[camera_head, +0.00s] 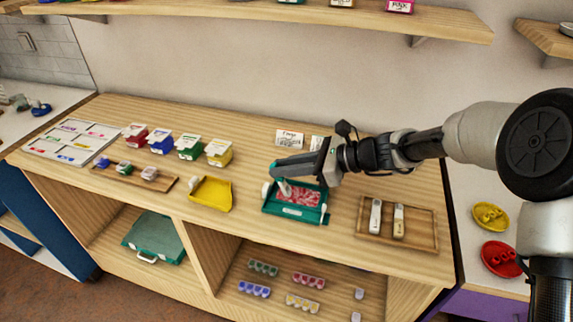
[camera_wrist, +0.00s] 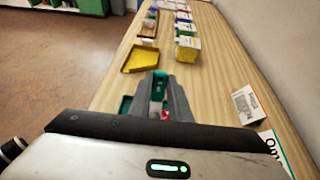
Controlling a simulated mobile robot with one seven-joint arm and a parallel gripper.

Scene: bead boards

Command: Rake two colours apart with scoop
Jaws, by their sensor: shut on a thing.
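A teal bead board (camera_head: 287,211) lies on the wooden counter, holding a mix of red and pale beads (camera_head: 303,196).
A yellow tray (camera_head: 211,194) lies left of the board. A wooden tray (camera_head: 418,233) with two pale-labelled tools stands right. Red, blue, green and yellow boxes (camera_head: 219,152) stand behind left. White cards (camera_head: 289,138) stand behind the board. The counter's front edge is close.

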